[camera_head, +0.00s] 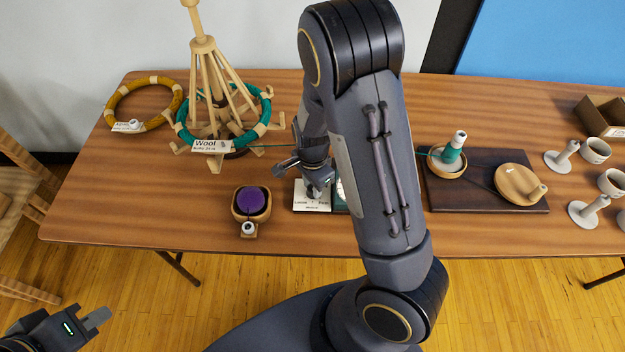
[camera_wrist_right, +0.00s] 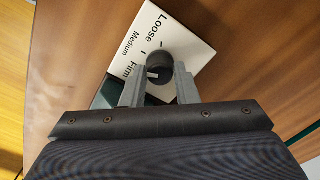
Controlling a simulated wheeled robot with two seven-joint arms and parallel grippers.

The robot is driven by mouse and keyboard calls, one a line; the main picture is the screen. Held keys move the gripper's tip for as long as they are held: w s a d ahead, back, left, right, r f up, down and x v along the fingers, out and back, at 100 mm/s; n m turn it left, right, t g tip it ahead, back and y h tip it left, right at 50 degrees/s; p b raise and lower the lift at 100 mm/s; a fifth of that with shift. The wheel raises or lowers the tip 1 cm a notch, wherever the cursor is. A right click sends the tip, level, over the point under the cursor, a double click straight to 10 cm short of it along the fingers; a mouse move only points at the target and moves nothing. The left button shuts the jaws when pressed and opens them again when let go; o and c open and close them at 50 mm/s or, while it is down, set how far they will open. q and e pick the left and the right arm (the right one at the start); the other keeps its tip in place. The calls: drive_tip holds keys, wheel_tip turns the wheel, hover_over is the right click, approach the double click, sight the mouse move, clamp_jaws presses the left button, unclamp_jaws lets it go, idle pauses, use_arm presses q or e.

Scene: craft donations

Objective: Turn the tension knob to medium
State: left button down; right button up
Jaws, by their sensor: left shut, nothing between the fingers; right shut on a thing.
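The tension knob (camera_wrist_right: 160,66) is a dark round knob on a white card (camera_wrist_right: 187,30) printed Loose, Medium and Firm. A pale mark on the knob lies toward the word Firm in the right wrist view; the exact setting is hard to tell. My right gripper (camera_wrist_right: 160,88) is shut on the knob, one finger on each side. In the head view, my right gripper (camera_head: 316,190) is over the card (camera_head: 300,207), and my right arm hides part of the area. My left gripper (camera_head: 98,320) is shut and empty, low at the left, away from the table.
A wooden yarn swift (camera_head: 205,85) with teal yarn (camera_head: 265,105) and an ochre skein (camera_head: 112,106) are at the left. A purple ball (camera_head: 250,201) sits in a wooden bowl. A dark board (camera_head: 460,195) holds a teal cone (camera_head: 452,152). Several cups (camera_head: 595,151) stand at right.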

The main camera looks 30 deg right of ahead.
drive_tip(key=shift+m+p, duration=1.15)
drive_tip(key=shift+m, duration=1.15)
drive_tip(key=o, duration=1)
wheel_tip(320, 180, up, 8)
drive_tip(key=shift+f+p, duration=0.1)
drive_tip(key=shift+p, duration=0.55)
